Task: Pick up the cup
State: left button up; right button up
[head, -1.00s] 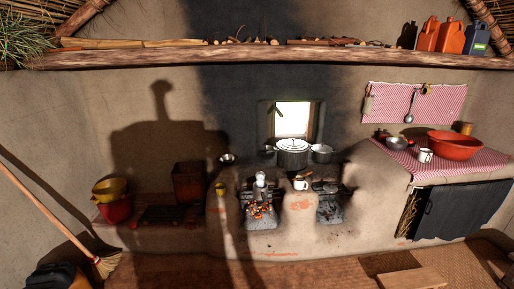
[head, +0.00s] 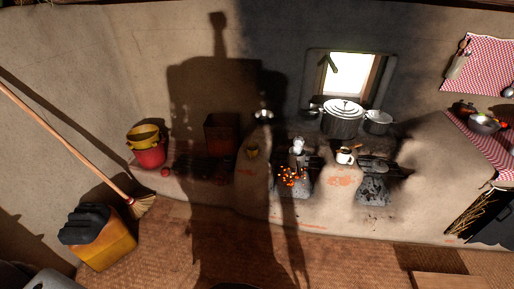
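A small white cup with a dark rim (head: 345,156) stands upright on the mud hearth (head: 340,181), between the two fire openings. A small yellowish cup-like vessel (head: 252,150) sits on the hearth's left part, in shadow. The task does not say which cup is meant. Neither of my grippers shows in the head view, so I cannot see their state or their distance from the cups.
A silver moka pot (head: 297,146) stands over glowing coals (head: 291,177), left of the white cup. A large lidded pot (head: 342,118) and a smaller pot (head: 378,122) stand behind it. A broom (head: 85,148) and a yellow jerrycan (head: 105,245) are at left. The woven floor in front looks mostly clear.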

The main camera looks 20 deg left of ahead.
aim_at(252, 153)
jog(key=i+j+z, duration=0.15)
jog(key=i, duration=0.7)
